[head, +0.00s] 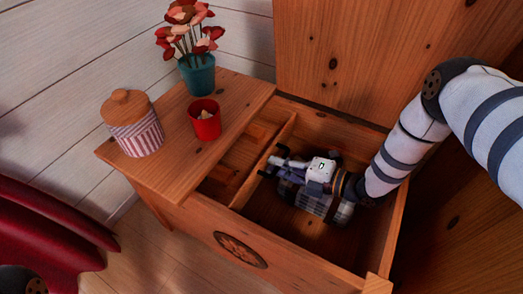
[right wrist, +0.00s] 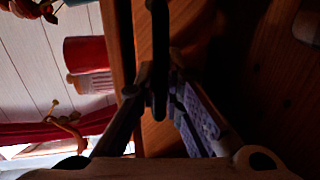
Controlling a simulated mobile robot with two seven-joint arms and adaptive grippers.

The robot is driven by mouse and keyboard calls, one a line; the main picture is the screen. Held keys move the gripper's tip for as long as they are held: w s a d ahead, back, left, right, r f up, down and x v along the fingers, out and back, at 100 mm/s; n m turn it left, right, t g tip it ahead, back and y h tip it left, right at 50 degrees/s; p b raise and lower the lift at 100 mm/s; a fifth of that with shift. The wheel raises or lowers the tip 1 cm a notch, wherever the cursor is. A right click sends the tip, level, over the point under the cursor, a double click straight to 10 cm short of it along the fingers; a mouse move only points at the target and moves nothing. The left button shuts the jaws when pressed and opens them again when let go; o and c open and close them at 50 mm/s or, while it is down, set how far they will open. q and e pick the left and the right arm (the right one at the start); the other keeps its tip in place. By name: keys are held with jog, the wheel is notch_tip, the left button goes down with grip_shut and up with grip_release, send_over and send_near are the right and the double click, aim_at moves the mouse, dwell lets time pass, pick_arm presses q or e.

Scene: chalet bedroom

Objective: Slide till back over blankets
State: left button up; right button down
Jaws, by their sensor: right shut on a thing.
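The till (head: 262,166) is a wooden tray with a low side wall, at the left side of the open wooden chest in the head view. Folded plaid blankets (head: 318,207) lie on the chest floor to its right, partly hidden under my right gripper. My right gripper (head: 274,161) reaches in from the right above the blankets. Its fingertips are at the till's right wall and it is shut on that wall, though the contact is small and hard to see. The right wrist view is dark and shows the fingers (right wrist: 160,95) only in part. My left gripper is out of view.
A striped jar (head: 138,135), a red cup (head: 205,124) and a teal flower pot (head: 198,76) stand on the wooden top (head: 175,165) left of the opening. A tall wooden panel (head: 345,55) rises behind. The chest's front wall (head: 275,262) bounds the near side.

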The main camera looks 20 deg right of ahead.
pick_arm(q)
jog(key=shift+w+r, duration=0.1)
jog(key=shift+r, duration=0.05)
pick_arm(e)
jog(key=shift+s+d, duration=0.3)
jog(key=shift+s, duration=0.15)
jog(key=c, duration=1.7)
grip_release()
